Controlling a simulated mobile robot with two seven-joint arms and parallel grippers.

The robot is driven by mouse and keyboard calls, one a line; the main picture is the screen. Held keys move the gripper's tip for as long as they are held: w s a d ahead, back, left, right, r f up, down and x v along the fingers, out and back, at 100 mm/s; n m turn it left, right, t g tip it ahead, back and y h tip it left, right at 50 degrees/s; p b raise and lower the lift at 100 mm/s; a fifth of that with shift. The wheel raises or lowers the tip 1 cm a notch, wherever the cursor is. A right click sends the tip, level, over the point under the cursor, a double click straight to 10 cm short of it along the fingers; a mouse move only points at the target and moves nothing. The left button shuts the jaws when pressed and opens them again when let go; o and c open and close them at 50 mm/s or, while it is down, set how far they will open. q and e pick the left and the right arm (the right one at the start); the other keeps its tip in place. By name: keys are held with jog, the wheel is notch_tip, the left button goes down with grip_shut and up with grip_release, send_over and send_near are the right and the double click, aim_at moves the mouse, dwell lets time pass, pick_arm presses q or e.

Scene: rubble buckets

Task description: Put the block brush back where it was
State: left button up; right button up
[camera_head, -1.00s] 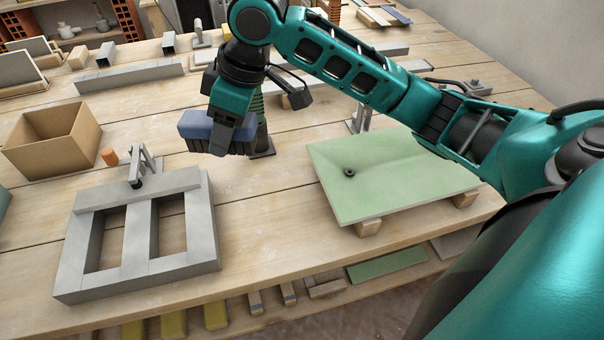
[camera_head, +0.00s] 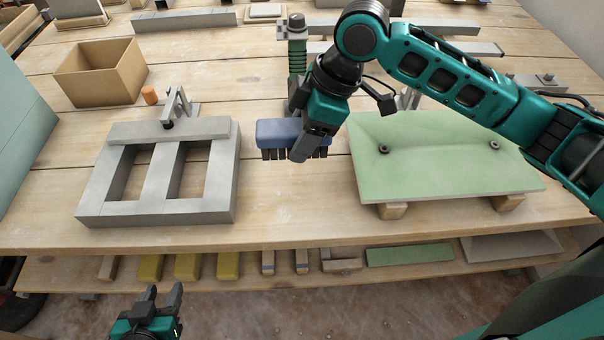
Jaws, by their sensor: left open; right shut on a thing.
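The block brush has a blue block (camera_head: 277,131) with dark bristle tufts below it. My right gripper (camera_head: 307,147) is shut on the brush and covers its right part. The brush is over the table between the grey block frame and the green board; I cannot tell whether its bristles touch the wood. My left gripper (camera_head: 163,297) is open and empty at the lower left, in front of the table's front edge.
A grey block frame (camera_head: 157,212) stands left, with an orange cylinder (camera_head: 149,94) and a cardboard box (camera_head: 100,78) behind it. A green board (camera_head: 440,165) rests on wooden blocks at right. A green-and-dark post (camera_head: 297,50) stands behind the brush. Bare wood lies in front.

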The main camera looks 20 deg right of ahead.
notch_tip(320, 180, down, 10)
jog(key=shift+r+b, duration=0.1)
jog(key=shift+b, duration=0.65)
jog(key=shift+f, duration=0.3)
jog(key=o, duration=1.1)
jog(key=p+v, duration=0.2)
jog(key=v, duration=1)
jog(key=shift+r, duration=0.15)
jog(key=shift+s, duration=0.1)
